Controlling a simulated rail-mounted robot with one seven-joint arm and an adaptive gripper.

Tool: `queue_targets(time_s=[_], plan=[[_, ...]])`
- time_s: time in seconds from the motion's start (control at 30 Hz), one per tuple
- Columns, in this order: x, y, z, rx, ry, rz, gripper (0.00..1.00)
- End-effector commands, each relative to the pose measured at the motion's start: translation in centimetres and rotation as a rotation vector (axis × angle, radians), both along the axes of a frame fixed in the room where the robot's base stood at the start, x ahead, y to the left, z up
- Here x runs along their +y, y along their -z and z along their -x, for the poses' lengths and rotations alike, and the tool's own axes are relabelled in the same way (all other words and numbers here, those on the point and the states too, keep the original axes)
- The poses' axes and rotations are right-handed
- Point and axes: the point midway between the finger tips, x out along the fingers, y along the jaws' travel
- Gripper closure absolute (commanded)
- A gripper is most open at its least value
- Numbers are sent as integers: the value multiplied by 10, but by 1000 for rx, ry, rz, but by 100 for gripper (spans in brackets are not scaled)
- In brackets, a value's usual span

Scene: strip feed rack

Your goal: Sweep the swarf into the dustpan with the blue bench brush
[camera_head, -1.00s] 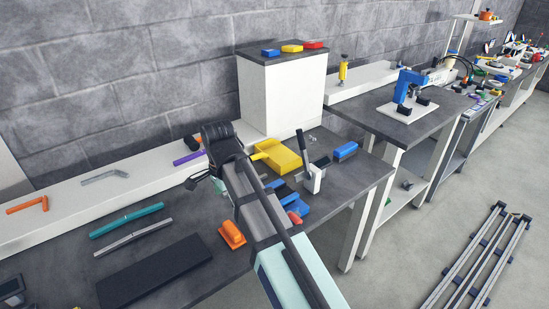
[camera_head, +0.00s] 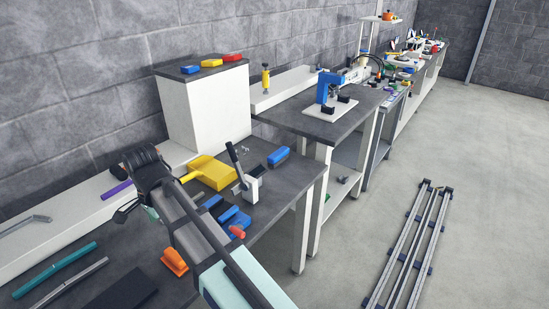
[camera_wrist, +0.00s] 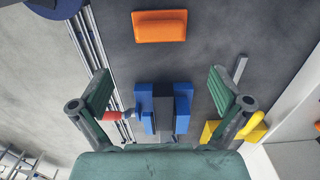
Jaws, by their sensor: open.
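The yellow dustpan (camera_head: 212,173) lies on the dark bench near the white cabinet, its handle to the left. The blue bench brush (camera_head: 278,157) lies at the bench's far right. Small grey bits of swarf (camera_head: 245,151) lie on the bench between them, too small to make out well. In the wrist view my gripper (camera_wrist: 160,80) is open and empty, its green-padded fingers wide apart above the bench. A yellow piece, apparently the dustpan (camera_wrist: 250,128), shows beyond the right finger. The brush is not seen in the wrist view.
A blue vise-like device (camera_head: 233,218) with a red handle stands at the bench's front edge; it shows below my gripper (camera_wrist: 163,105). A lever tool (camera_head: 247,185) stands between dustpan and brush. An orange block (camera_head: 174,262) lies nearer. The white cabinet (camera_head: 205,110) stands behind.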

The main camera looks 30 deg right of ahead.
Motion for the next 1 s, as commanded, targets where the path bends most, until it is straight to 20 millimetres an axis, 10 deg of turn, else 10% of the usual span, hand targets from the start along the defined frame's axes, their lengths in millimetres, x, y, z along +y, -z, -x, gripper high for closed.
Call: queue_targets(time_s=[0.47,0.57,1.0], plan=[[0,0,0,0,0,0,0],[0,0,0,0,0,0,27],[-12,1,-10,-26,21,1,27]])
